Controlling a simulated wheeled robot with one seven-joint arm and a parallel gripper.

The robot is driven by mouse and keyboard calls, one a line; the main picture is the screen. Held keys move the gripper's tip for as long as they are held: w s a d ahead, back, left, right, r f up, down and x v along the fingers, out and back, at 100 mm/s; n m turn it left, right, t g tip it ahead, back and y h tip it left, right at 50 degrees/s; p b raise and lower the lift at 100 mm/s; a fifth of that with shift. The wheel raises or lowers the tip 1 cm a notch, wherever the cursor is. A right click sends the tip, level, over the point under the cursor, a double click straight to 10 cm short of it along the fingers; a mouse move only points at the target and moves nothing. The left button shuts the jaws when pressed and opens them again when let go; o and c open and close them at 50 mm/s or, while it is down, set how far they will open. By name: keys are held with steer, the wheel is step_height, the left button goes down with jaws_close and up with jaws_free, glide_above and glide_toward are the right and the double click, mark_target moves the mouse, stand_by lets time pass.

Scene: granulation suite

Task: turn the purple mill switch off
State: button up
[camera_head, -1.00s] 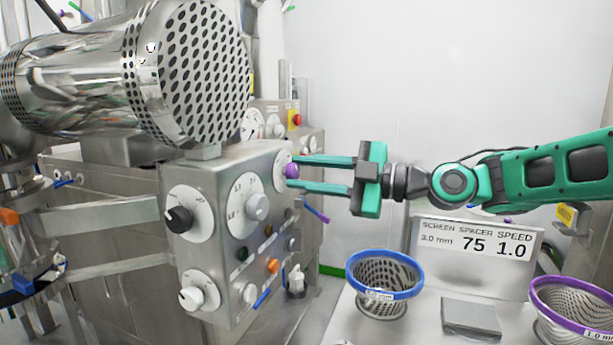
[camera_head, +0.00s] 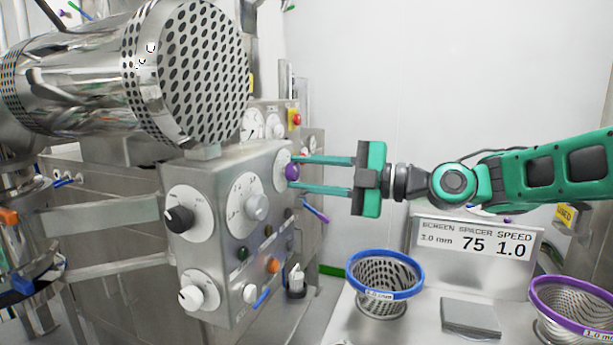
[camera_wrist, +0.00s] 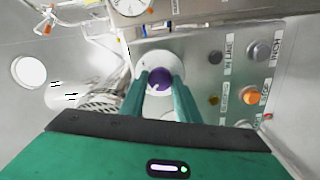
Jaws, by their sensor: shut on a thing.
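The purple mill switch (camera_head: 292,171) is a round knob on a white dial (camera_head: 281,167) at the upper right of the steel control box (camera_head: 215,225). In the wrist view the purple knob (camera_wrist: 159,80) shows between the fingertips, with a small pale mark on it. My gripper (camera_head: 295,172) reaches in from the right, its two green fingers level and one above the other in the head view. It is shut on the purple knob. The dial's lettering is too small or hidden to read.
The box also bears a black knob (camera_head: 180,218), a grey knob (camera_head: 257,206), a white knob (camera_head: 190,297) and an orange button (camera_head: 273,265). A perforated steel drum (camera_head: 200,75) hangs above. A blue-rimmed basket (camera_head: 385,283) and a purple-rimmed one (camera_head: 575,310) stand at lower right.

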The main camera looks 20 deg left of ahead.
steer(key=shift+w+d+f, duration=0.15)
steer(key=shift+w+f, duration=0.05)
steer(key=shift+f, duration=0.05)
steer(key=o, duration=1)
steer(key=shift+o, duration=0.2)
steer(key=shift+s+r, duration=0.1)
steer(key=shift+r, duration=0.05)
steer(key=d, duration=1)
steer(key=shift+s+d, duration=0.35)
